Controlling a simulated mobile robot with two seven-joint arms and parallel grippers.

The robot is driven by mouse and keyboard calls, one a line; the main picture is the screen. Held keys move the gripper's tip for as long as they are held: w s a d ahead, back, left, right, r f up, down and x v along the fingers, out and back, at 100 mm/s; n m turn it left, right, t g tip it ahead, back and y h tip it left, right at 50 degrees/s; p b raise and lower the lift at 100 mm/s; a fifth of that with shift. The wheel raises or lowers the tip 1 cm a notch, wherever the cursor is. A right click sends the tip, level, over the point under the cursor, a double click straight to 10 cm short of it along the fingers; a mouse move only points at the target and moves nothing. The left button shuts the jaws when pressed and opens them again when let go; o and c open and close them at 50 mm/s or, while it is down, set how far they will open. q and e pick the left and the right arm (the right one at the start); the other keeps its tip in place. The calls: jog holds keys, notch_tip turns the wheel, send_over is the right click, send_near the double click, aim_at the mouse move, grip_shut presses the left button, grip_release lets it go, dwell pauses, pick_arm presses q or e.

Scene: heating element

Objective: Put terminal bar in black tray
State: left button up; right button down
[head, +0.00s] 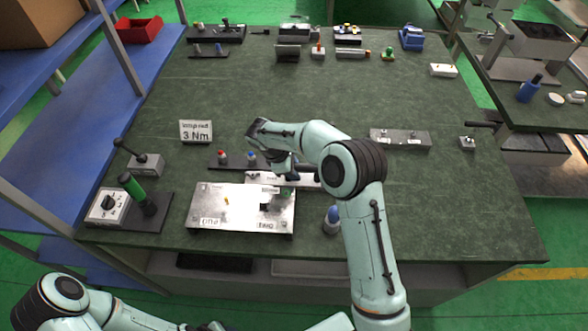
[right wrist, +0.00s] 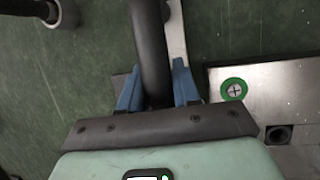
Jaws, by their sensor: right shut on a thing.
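My right gripper (head: 291,177) is low over the middle of the bench, just past the back right corner of the labelled metal plate (head: 235,215). In the right wrist view its blue fingers (right wrist: 157,88) close on the sides of a dark curved bar (right wrist: 151,45). A pale metal strip (right wrist: 178,35) shows beside the bar; whether it is joined to it cannot be told. I cannot tell for certain which piece is the terminal bar. A long black tray (head: 203,34) stands at the back left. My left arm shows at the bottom left, its gripper out of sight.
A dark rack (head: 225,163) with red and blue knobs lies behind the plate. A blue-topped post (head: 332,217) stands right of it. A torque sign (head: 195,131), a green-handled tool (head: 133,187) and a grey block (head: 400,139) stand around.

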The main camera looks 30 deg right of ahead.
jog(key=shift+w, duration=0.1)
jog(key=c, duration=0.8)
grip_release()
